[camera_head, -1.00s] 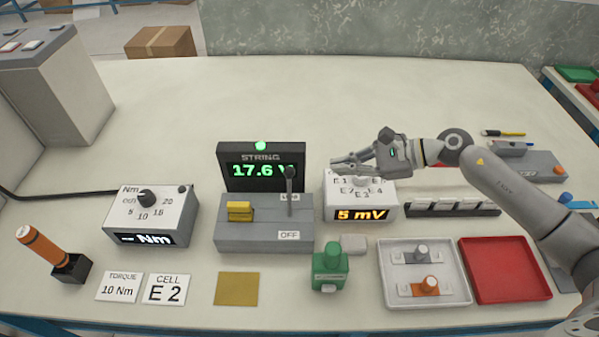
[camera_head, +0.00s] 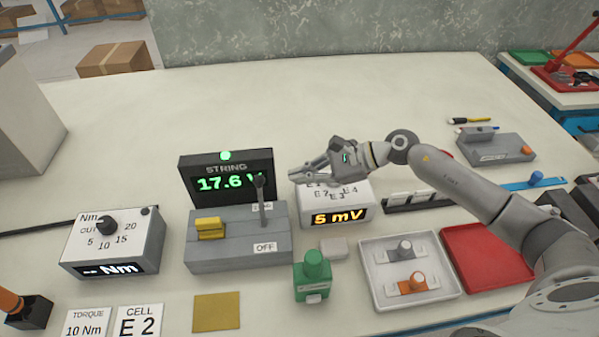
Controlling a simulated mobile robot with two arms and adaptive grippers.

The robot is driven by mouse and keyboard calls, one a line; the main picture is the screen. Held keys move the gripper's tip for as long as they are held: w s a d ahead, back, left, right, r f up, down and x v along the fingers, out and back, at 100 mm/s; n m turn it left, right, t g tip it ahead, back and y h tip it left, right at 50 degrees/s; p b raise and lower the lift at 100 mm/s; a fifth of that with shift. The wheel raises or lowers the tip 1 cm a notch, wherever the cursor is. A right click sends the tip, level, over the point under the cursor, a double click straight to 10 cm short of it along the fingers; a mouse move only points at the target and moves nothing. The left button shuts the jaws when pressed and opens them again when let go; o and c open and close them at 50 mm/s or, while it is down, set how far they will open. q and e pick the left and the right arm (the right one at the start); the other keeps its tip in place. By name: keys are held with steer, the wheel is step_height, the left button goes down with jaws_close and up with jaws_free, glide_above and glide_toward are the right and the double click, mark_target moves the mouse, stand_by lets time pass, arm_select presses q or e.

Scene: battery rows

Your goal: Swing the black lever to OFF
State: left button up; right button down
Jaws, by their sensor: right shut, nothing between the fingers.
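The black lever (camera_head: 262,202) stands up from the grey switch box (camera_head: 235,254), by the label at the back and away from the OFF label (camera_head: 265,247) at the front. The STRING display (camera_head: 225,178) behind it reads 17.6, its last character hidden by the lever, with a green light on top. My right gripper (camera_head: 293,175) comes in from the right, shut and empty. Its fingertips are a little to the right of the lever's top and look apart from it. My left gripper is not in view.
A yellow block (camera_head: 209,228) is on the switch box's left. A green item (camera_head: 312,276), a white tray (camera_head: 373,289) and a red tray (camera_head: 490,262) stand in front.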

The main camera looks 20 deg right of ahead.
mark_target(274, 184)
steer(key=p+x, duration=0.2)
steer(key=x, duration=0.5)
steer(key=shift+a, duration=0.35)
